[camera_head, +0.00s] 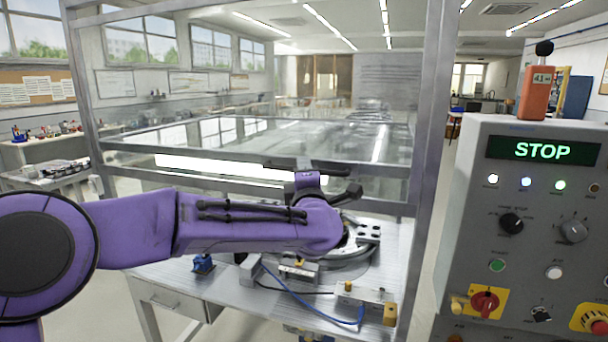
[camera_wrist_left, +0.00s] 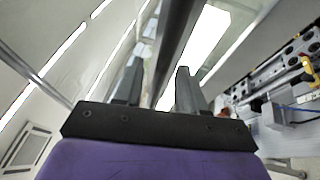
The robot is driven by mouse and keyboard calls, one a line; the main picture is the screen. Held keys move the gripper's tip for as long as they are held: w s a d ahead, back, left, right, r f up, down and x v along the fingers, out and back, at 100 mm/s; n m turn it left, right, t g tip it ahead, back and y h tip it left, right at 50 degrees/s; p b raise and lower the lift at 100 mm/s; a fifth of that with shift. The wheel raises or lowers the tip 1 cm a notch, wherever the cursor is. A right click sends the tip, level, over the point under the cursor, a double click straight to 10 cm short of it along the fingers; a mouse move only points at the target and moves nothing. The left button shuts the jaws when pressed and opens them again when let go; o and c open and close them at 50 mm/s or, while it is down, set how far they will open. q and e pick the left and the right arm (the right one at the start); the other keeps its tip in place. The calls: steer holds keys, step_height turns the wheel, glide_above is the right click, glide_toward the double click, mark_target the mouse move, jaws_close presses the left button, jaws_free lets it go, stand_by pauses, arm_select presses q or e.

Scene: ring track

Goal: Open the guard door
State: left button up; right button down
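The guard door (camera_head: 240,166) is a clear panel in a grey metal frame, across the front of the machine enclosure. I cannot tell how far it stands open. My purple left arm reaches in from the left. Its left gripper (camera_head: 308,165) is at the door's lower edge, pointing away from me. In the left wrist view, the two grey fingers of the left gripper (camera_wrist_left: 158,88) stand apart. A grey metal bar (camera_wrist_left: 178,45) runs between or just beyond them, with gaps showing beside it. Contact is not clear. My right gripper is not in view.
A control panel (camera_head: 545,210) with a lit STOP display stands at the right. A metal worktable (camera_head: 230,292) with fixtures and a blue cable (camera_head: 315,311) lies below my arm. A frame post (camera_head: 433,110) stands between the enclosure and the panel.

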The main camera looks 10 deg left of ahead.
arm_select(q)
steer(key=b+v, duration=0.4)
steer(key=v, duration=0.6)
steer(key=shift+s, duration=0.25)
steer(key=s+a+f+m+g+h, duration=0.1)
steer(key=s+a+f+m+g, duration=0.2)
steer(key=f, duration=1)
steer(key=s+a+f+m+g+h, duration=0.1)
steer(key=a+f+m+h, duration=0.3)
steer(key=f, duration=0.9)
steer(key=s+a+f+m+g+y, duration=0.1)
steer(key=s+a+f+m+g, duration=0.3)
steer(key=f, duration=0.9)
steer(key=s+a+f+m+g+y, duration=0.1)
steer(key=s+a+f+g, duration=0.3)
steer(key=s+f, duration=0.7)
steer(key=s+a+f+m+g, duration=0.3)
steer(key=s+f, duration=0.7)
steer(key=s, duration=0.8)
steer(key=shift+s+a+f+g+y, duration=0.3)
steer(key=shift+a+f+g+y, duration=0.15)
steer(key=shift+a, duration=0.55)
